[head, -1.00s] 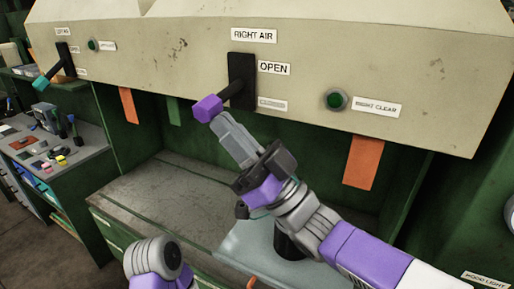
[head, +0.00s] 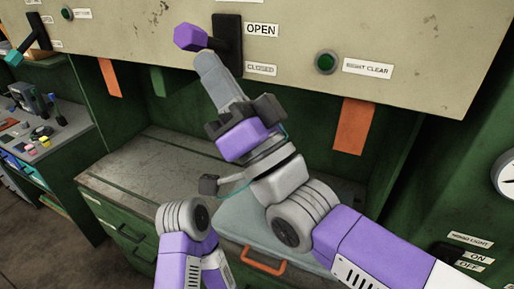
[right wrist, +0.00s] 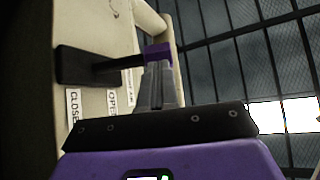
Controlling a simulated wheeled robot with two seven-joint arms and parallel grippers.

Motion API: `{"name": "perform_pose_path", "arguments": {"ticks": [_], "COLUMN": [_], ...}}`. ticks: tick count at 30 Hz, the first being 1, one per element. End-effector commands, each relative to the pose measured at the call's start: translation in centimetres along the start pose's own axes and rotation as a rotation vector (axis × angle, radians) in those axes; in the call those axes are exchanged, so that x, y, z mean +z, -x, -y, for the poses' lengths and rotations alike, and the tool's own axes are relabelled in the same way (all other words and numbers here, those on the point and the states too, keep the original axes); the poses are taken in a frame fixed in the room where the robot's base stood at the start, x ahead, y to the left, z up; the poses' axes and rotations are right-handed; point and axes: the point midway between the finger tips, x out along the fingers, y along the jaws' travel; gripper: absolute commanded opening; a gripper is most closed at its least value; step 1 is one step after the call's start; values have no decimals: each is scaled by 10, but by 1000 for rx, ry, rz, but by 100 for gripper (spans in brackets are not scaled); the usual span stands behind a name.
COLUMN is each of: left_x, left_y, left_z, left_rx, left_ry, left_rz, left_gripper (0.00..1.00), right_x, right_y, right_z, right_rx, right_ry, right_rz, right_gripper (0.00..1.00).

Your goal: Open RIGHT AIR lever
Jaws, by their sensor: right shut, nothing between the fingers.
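The RIGHT AIR lever has a purple knob (head: 190,37) on a black arm and a black mounting plate (head: 228,45) on the beige panel. The arm now stands out near level, tilted slightly up, beside the OPEN label (head: 262,30). The CLOSED label (head: 261,69) is lower. My right gripper (head: 206,62) is shut and empty, its fingertips just below the lever arm by the knob. In the right wrist view the fingertips (right wrist: 155,72) overlap the arm near the purple knob (right wrist: 158,53); contact is hard to tell. My left gripper is not in view.
A green button (head: 326,62) with a RIGHT CLEAR label is right of the lever. An orange strip (head: 353,126) hangs below the panel. Another lever with a teal knob (head: 14,58) is at far left. A pale case with an orange handle (head: 250,262) lies below my right arm.

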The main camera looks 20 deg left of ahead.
Motion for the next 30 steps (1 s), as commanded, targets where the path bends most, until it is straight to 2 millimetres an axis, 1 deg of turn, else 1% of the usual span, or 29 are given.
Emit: {"name": "perform_pose_path", "arguments": {"ticks": [1,8,10,15,18,21,25,30], "left_x": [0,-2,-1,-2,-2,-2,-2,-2], "left_y": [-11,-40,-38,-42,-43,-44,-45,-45], "left_z": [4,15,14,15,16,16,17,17], "left_rx": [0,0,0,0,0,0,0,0], "left_ry": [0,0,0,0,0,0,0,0], "left_rz": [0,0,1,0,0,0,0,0], "left_gripper": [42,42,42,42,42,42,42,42], "right_x": [3,5,2,1,1,1,1,1], "right_y": [9,34,49,85,102,115,125,129], "right_z": [-2,-5,-4,-3,-2,-2,-2,-2], "right_rx": [0,1,3,3,1,2,0,1], "right_ry": [1,-1,3,2,0,-1,-2,-4], "right_rz": [-1,2,3,3,4,3,3,3], "right_gripper": [0,0,0,0,0,0,0,0]}}
